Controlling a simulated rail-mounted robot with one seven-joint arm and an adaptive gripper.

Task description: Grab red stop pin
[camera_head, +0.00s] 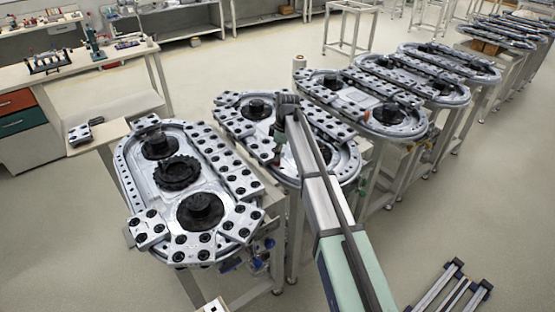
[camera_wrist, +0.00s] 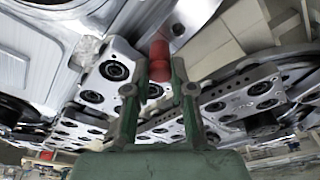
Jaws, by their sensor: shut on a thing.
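The red stop pin (camera_wrist: 159,62) is a small red cylinder in the wrist view. It sits between the two green fingers of my gripper (camera_wrist: 160,75), which is shut on it. Behind the pin is a grey metal surface of a ring track; I cannot tell whether the pin still touches it. In the head view my gripper (camera_head: 278,158) points down over the second ring track (camera_head: 345,168), and my arm hides part of that track. The pin is too small there to make out clearly.
Another ring track (camera_head: 130,190) stands at the left, and several more (camera_head: 440,97) run back to the right. Block-like carriers with black round tops line their rims. A workbench (camera_head: 115,75) stands at the far left. The floor at lower left is clear.

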